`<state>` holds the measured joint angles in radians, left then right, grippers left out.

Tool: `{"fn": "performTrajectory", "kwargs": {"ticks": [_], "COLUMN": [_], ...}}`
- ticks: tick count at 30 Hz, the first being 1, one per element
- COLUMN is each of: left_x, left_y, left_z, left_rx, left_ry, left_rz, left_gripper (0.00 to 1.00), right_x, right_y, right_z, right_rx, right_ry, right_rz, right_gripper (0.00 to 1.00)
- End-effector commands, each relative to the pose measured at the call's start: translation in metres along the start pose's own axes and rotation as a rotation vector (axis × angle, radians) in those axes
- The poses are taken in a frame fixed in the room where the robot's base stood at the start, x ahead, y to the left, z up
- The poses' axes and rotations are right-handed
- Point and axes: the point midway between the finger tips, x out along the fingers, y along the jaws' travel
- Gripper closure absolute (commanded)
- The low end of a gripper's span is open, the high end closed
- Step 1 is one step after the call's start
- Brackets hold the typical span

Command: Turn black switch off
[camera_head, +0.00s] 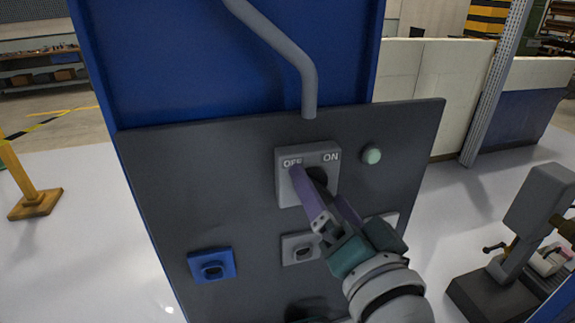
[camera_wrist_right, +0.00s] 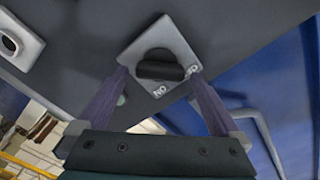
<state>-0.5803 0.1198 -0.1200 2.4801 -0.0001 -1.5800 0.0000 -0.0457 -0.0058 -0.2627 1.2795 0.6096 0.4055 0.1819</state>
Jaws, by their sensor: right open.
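The black switch (camera_wrist_right: 160,71) is a dark knob with a bar-shaped handle, set in a light grey square plate (camera_head: 291,193) marked OFF and ON. In the head view the knob is mostly hidden by my gripper. In the right wrist view the bar lies sideways across the plate (camera_wrist_right: 136,55), one end near the OFF label. My right gripper (camera_head: 317,186) is open at the plate, its purple fingers on either side of the knob. In the right wrist view the gripper (camera_wrist_right: 160,76) shows no clear contact with the bar. My left gripper is not in view.
The plate sits on a dark grey panel (camera_head: 180,190) below a blue board (camera_head: 190,60) with a grey pipe (camera_head: 305,70). A pale green button (camera_head: 371,155) is right of the plate. A blue switch plate (camera_head: 212,265) and a grey one (camera_head: 300,248) are lower down.

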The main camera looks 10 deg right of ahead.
Motion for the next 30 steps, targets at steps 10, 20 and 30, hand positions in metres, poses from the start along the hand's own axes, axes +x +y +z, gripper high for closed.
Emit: {"fn": "performTrajectory", "kwargs": {"ticks": [10,20,30], "left_x": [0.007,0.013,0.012], "left_y": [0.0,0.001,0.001], "left_z": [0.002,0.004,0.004], "left_rx": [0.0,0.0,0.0], "left_ry": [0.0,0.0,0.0], "left_rz": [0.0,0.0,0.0], "left_gripper": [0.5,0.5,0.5], "right_x": [-0.06,-0.094,-0.095], "right_y": [0.003,0.001,0.0], "right_z": [0.002,0.0,0.0], "right_rx": [0.0,-0.002,-0.004], "right_ry": [-0.002,0.0,-0.004], "right_rz": [0.003,0.0,-0.001], "right_gripper": [0.0,0.0,0.0]}}
